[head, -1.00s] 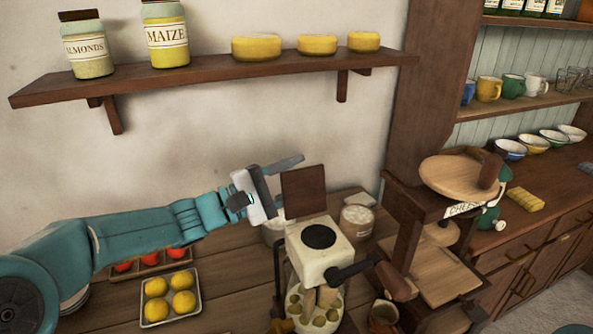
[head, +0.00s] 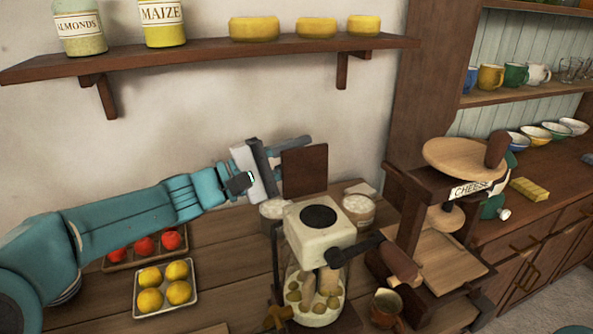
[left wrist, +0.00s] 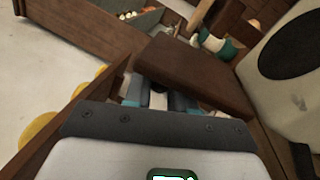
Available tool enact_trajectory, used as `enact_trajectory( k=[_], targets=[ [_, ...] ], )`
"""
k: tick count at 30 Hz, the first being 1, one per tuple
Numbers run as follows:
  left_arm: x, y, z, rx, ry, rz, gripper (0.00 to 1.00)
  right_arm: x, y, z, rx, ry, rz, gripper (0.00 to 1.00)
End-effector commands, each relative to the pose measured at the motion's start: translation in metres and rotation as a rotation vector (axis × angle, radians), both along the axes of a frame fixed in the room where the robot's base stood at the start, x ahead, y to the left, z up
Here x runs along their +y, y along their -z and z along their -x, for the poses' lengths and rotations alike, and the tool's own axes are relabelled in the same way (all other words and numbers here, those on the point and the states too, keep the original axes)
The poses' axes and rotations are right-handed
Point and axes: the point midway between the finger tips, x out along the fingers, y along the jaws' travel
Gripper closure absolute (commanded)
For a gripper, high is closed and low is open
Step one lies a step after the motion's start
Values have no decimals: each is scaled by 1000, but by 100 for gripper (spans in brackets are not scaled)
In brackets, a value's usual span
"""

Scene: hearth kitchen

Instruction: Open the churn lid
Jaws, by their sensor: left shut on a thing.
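The churn (head: 318,222) stands on the wooden counter, with a cream square head, a dark round top, a glass jar below and a crank at its right. Its lid, a brown square panel (head: 304,170), stands upright at the back edge of the head. My left gripper (head: 287,162) is at the lid's left and upper edge, shut on it. In the left wrist view the lid (left wrist: 190,72) lies at the fingers (left wrist: 155,98), beside the churn head (left wrist: 285,75). The exact finger contact is partly hidden. My right gripper is not in view.
A tray of lemons (head: 139,303) and a tray of tomatoes (head: 112,267) stand left. White-topped tubs (head: 358,206) stand behind the churn. A wooden cheese press (head: 410,240) stands close at right. A shelf (head: 210,62) hangs above my arm.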

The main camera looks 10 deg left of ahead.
Motion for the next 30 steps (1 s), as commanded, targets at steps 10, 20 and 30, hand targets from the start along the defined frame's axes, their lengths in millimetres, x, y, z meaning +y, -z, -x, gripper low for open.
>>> enact_trajectory(
  k=[10, 20, 30],
  targets=[
    [-2, 0, 2, -25, 2, -23, 100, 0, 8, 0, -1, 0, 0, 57],
    [-2, 0, 2, -25, 1, -21, 53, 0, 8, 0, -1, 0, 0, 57],
    [7, 2, 7, -27, -1, -20, 53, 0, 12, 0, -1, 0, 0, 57]
  ],
)
